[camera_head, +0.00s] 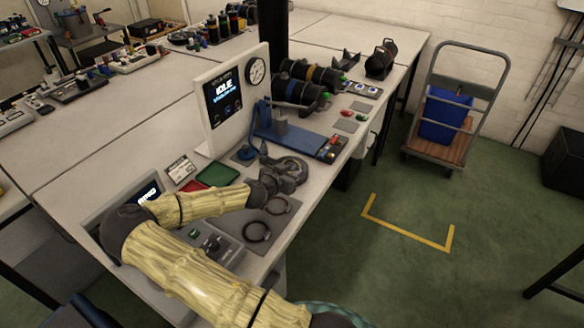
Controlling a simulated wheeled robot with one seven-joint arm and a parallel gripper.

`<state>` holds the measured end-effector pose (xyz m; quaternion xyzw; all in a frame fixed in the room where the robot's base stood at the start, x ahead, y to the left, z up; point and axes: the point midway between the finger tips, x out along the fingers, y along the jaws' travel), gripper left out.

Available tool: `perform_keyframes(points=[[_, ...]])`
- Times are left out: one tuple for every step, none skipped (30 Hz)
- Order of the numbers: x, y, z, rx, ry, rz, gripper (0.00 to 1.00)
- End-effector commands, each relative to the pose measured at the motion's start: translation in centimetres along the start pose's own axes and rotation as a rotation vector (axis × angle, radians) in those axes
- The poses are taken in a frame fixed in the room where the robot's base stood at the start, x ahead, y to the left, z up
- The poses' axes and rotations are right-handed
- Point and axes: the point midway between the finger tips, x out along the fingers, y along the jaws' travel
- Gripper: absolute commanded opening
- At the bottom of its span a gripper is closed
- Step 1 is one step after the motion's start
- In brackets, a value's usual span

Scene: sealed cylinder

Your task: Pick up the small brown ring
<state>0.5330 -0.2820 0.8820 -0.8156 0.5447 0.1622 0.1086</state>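Two thin rings lie flat on a grey mat on the near bench. The smaller, brownish-grey ring (288,207) is farther back, and a larger black ring (257,241) lies nearer. I cannot tell the small ring's colour for certain. My gripper (292,172) is just beyond the rings, over a round grey device at the bench's right part. Its dark fingers blend with that device, so I cannot see whether they are open or hold anything. My wrist and forearm pass left of the rings and hide part of the mat.
A red tray (193,186) and a green tray (218,173) lie left of my gripper. A panel reading IDLE (224,92) stands behind, beside a blue press (290,138). A switch box (214,243) sits near the black ring. The bench edge is close on the right, with open floor beyond.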

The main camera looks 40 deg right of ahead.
Motion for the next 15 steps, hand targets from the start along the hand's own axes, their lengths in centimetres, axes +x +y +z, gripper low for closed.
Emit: perform_keyframes(points=[[0.3,0.0,-0.1,-0.002,0.0,0.001,0.32],[0.6,0.0,-0.1,-0.003,0.001,0.002,0.32],[1.1,0.0,-0.1,-0.002,0.001,0.003,0.32],[1.5,0.0,-0.1,-0.002,0.001,0.003,0.32],[1.9,-0.1,-0.2,-0.004,0.001,0.002,0.32],[2.5,-0.1,-0.2,-0.004,0.001,0.003,0.32],[3.0,-0.1,-0.2,-0.004,0.001,0.003,0.32],[3.5,-0.1,-0.1,-0.003,0.001,0.003,0.32],[4.0,-0.2,-0.1,-0.002,0.001,0.002,0.32],[4.4,-0.2,-0.1,-0.003,0.001,0.002,0.32],[4.6,-0.2,-0.1,-0.003,0.0,0.002,0.32],[4.9,-0.2,0.0,-0.001,0.0,0.001,0.32],[5.0,-0.2,0.0,-0.001,0.0,0.001,0.32],[5.1,-0.2,0.0,0.0,0.0,0.001,0.32],[5.1,-0.2,0.0,0.0,0.0,0.001,0.32]])
